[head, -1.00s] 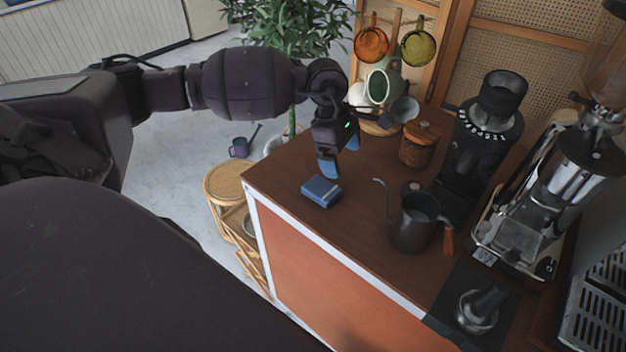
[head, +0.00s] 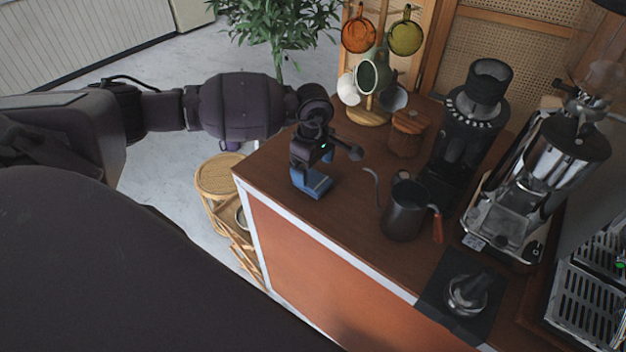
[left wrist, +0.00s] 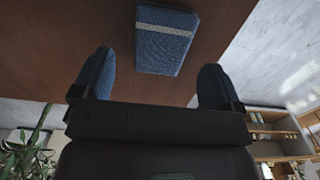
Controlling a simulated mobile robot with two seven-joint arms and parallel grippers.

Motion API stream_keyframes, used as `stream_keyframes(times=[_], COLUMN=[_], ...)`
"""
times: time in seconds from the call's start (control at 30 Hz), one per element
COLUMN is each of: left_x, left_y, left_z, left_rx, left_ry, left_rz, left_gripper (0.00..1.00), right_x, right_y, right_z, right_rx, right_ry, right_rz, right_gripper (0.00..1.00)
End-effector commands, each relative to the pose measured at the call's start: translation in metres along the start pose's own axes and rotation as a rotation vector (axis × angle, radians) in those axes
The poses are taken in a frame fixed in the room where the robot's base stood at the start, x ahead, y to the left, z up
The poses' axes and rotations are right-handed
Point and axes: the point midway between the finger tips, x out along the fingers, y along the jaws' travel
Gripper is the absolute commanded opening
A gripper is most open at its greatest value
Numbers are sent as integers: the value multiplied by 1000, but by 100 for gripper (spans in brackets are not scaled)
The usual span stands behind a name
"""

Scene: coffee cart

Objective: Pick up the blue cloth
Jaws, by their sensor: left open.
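The blue cloth (head: 318,188) is a small folded block with a pale stripe, lying on the brown counter near its left end. It also shows in the left wrist view (left wrist: 163,52), just beyond and between the fingertips. My left gripper (head: 308,180) is over the cloth in the head view and partly covers it. In the left wrist view its two blue fingers (left wrist: 154,80) are spread wide, with nothing between them. I cannot tell exactly how high the fingertips are above the counter. My right gripper is not in view.
A dark gooseneck kettle (head: 404,210) stands to the right of the cloth. A wooden canister (head: 407,133), mug tree (head: 375,115) and grinder (head: 465,130) stand behind. The counter's white-edged front (head: 300,255) is close. A rattan stand (head: 218,178) is left of the counter.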

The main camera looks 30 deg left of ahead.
Motion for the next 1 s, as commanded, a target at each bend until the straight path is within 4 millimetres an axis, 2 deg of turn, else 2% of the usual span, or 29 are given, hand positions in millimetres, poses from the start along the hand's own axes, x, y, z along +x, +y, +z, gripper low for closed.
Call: stream_keyframes(times=[0.1, 0.23, 0.57, 0.9, 1.0], left_x=[17, 32, 38, 38, 38], left_y=[0, 0, 1, 1, 1], left_z=[0, 0, 0, 0, 0], left_rx=[-2, 0, 0, 0, 0], left_ry=[-1, -1, 0, 0, -1], left_rz=[-4, -2, -1, -1, -1], left_gripper=[92, 92, 92, 41, 38], right_x=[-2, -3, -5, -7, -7], right_y=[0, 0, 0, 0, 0], right_z=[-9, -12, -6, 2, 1], right_rx=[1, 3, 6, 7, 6], right_ry=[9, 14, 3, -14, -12], right_rz=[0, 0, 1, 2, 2], right_gripper=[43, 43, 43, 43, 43])
